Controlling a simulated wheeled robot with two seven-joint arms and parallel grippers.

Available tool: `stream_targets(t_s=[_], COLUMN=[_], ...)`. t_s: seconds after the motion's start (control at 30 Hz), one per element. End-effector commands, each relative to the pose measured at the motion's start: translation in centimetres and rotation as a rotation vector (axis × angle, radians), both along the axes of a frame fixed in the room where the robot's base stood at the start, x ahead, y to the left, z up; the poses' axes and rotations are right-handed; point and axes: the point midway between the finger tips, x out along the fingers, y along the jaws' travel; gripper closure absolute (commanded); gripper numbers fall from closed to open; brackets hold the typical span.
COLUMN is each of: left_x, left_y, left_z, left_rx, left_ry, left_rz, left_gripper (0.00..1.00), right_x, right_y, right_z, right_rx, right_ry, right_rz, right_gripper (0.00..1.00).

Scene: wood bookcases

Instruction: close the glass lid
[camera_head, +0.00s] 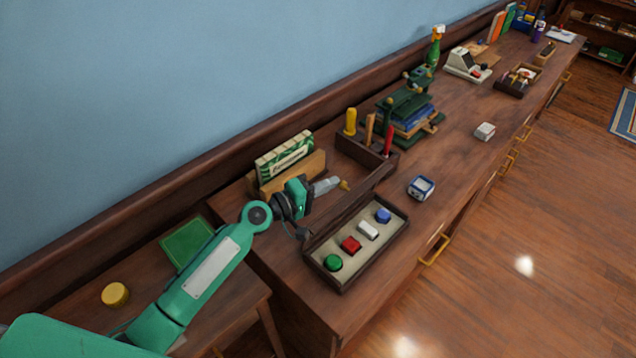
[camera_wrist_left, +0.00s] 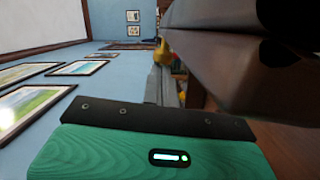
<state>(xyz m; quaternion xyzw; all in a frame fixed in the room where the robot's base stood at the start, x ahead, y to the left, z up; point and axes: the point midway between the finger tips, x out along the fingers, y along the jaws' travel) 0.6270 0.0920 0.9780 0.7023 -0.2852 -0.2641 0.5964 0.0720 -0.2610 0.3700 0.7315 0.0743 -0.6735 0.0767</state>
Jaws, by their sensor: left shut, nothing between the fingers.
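The display box (camera_head: 327,279) is a dark wooden case with a pale lining, near the front edge of the long counter. A green, a red, a white and a blue piece lie in a row inside it. Its glass lid (camera_head: 372,178) stands raised along the box's back edge, its dark frame tilted up. My left gripper (camera_head: 341,184) is shut and empty, behind the raised lid on the wall side. I cannot tell whether it touches the lid. In the left wrist view a large dark slanted surface fills the upper right; I cannot tell if it is the lid.
Behind the gripper stands a wooden holder with a green-and-white box (camera_head: 284,158). A tool rack (camera_head: 362,150) with upright handles stands behind the lid's far end. A small blue-and-white box (camera_head: 421,187) sits right of the display box.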

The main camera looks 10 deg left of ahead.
Motion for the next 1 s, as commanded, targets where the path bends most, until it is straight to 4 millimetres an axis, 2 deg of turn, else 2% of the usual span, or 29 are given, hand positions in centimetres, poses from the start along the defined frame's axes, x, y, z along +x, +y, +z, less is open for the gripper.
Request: stream_targets(t_s=[0.03, 0.23, 0.47, 0.7, 1.0], left_x=[-0.4, -1.9, -3.6, -5.2, -7.0], left_y=[-0.6, -2.8, -5.3, -7.8, -10.4], left_z=[0.5, 0.8, 0.4, -0.8, -3.3], left_rx=[0.037, 0.193, 0.374, 0.563, 0.798], left_ry=[-0.024, -0.13, -0.249, -0.375, -0.531], left_rz=[-0.002, -0.001, -0.001, -0.001, 0.0], left_gripper=[1.0, 1.0, 1.0, 1.0, 1.0], right_x=[0.2, 1.5, 1.2, 0.8, 0.8], right_y=[0.0, -0.1, -0.2, -0.4, -0.4], right_z=[0.8, 2.6, 4.7, 6.6, 7.9], right_rx=[0.0, 0.0, -0.002, -0.004, -0.003], right_ry=[-0.003, -0.018, -0.015, -0.011, -0.01], right_rz=[0.0, 0.001, 0.002, 0.002, 0.002], right_gripper=[0.54, 0.54, 0.54, 0.54, 0.54])
